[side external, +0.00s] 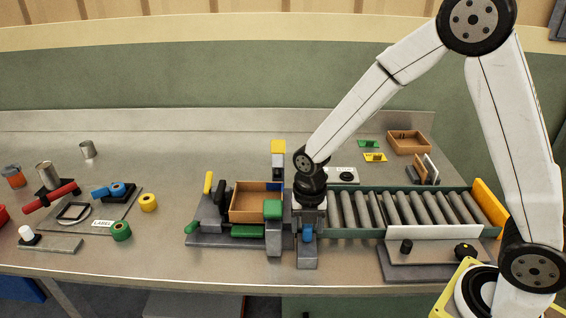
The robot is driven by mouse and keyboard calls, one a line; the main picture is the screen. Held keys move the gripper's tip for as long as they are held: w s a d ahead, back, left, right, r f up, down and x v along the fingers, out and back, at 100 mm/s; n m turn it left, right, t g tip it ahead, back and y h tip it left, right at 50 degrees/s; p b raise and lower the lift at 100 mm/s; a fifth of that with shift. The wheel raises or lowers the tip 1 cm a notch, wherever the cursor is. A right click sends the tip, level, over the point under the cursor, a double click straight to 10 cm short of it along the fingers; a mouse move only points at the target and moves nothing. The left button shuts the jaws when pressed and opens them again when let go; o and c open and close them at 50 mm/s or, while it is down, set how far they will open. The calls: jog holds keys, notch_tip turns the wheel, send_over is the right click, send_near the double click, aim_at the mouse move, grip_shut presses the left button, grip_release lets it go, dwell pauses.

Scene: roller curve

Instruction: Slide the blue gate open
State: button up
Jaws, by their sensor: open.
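A small blue piece (307,233), seemingly part of the blue gate, shows low at the left end of the roller conveyor (370,208), in front of a grey post. A second blue patch (273,186) shows behind the wooden box, and I cannot tell if it belongs to the gate. My gripper (308,218) points down just above the lower blue piece. It is open, but its fingers are small and blend with the grey parts there. I cannot tell whether it touches the blue piece. My wrist hides much of the gate area.
A yellow-topped post (278,160) stands behind. A white panel (433,232) and dark knobs are front right. Tape rolls and cans lie left.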

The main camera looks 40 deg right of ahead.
jog(key=shift+f, duration=0.4)
grip_shut()
dwell(1.3)
